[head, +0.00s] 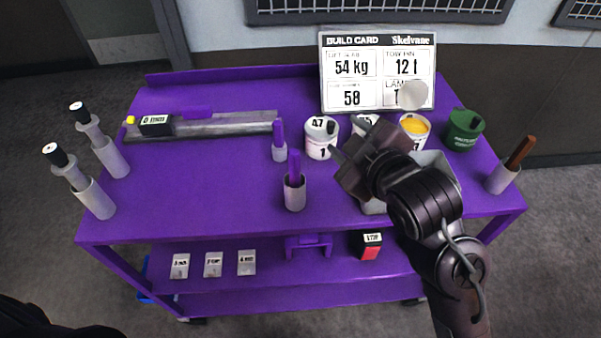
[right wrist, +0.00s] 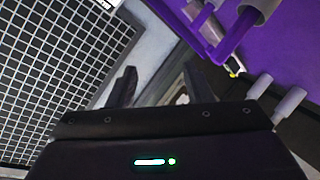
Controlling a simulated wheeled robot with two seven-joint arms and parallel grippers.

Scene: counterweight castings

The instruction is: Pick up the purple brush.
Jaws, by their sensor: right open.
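Two purple-handled brushes stand upright in grey cups on the purple cart top. The nearer purple brush (head: 294,165) is at the middle front; the other purple brush (head: 279,131) is a little behind it. Their bristles are hidden. In the right wrist view, a purple handle (right wrist: 236,38) shows at the upper right, outside my fingers. My right gripper (head: 337,146) is open above the cart, to the right of both brushes and apart from them. Its fingers (right wrist: 158,88) show with nothing held between them. My left gripper is not in view.
White cans (head: 317,148), a yellow paint can (head: 413,127) and a green can (head: 463,131) stand near my right arm, with a grey tray (head: 446,173) beneath it. A sign (head: 377,70) stands behind. A brown-handled tool (head: 521,152) stands at right.

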